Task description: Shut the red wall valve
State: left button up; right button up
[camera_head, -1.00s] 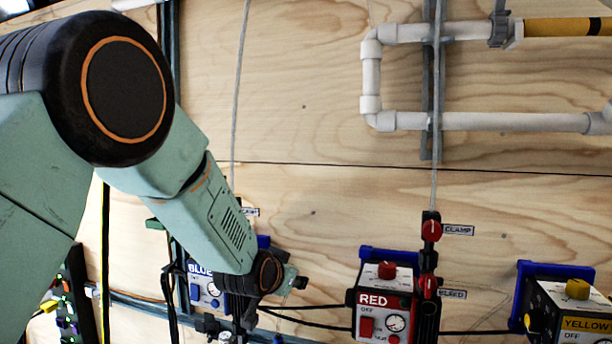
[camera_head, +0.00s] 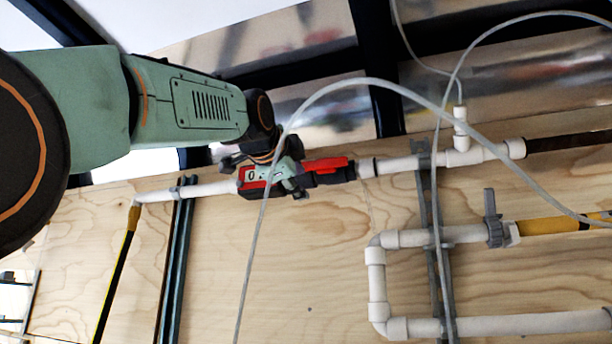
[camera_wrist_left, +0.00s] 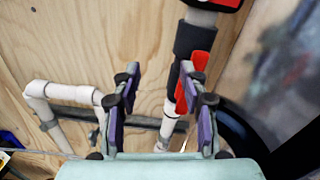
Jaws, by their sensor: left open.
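The red wall valve (camera_head: 255,181) sits in the white pipe along the upper wall in the head view. It has a red and black body, and its red handle (camera_head: 325,165) lies roughly along the pipe. In the left wrist view the red handle (camera_wrist_left: 200,64) shows beside and behind the right-hand finger. My left gripper (camera_head: 287,180) is in front of the valve and hides part of its middle. In the wrist view its two purple-padded fingers (camera_wrist_left: 161,88) are apart, with bare wood and nothing held between them. I cannot tell whether a finger touches the handle. My right gripper is out of view.
A thin pale hose (camera_head: 375,84) arches in front of the valve and the left arm. A lower white pipe loop (camera_head: 376,283) with a grey valve (camera_head: 494,230) is at the right. Grey vertical struts (camera_head: 176,270) stand on the wooden wall.

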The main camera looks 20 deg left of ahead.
aim_at(308, 166)
pick_arm(q)
jog(key=s+r+m, duration=0.2)
jog(key=s+r, duration=0.3)
jog(key=w+p, duration=0.1)
jog(key=p, duration=0.1)
jog(key=w+p, duration=0.3)
jog(key=p, duration=0.1)
jog(key=shift+w+d+r, duration=0.2)
jog(key=shift+w+d, duration=0.1)
jog(key=shift+d, duration=0.1)
jog(key=w+p, duration=0.2)
jog(key=p, duration=0.1)
jog(key=shift+w+f, duration=0.2)
jog(key=shift+w, duration=0.15)
jog(key=p, duration=0.2)
jog(key=shift+w+r+p, duration=0.15)
jog(key=shift+w+p, duration=0.05)
jog(key=shift+p, duration=0.2)
jog(key=shift+w+p, duration=0.3)
jog(key=shift+w+f, duration=0.25)
jog(key=shift+f, duration=0.05)
jog(key=shift+s, duration=0.1)
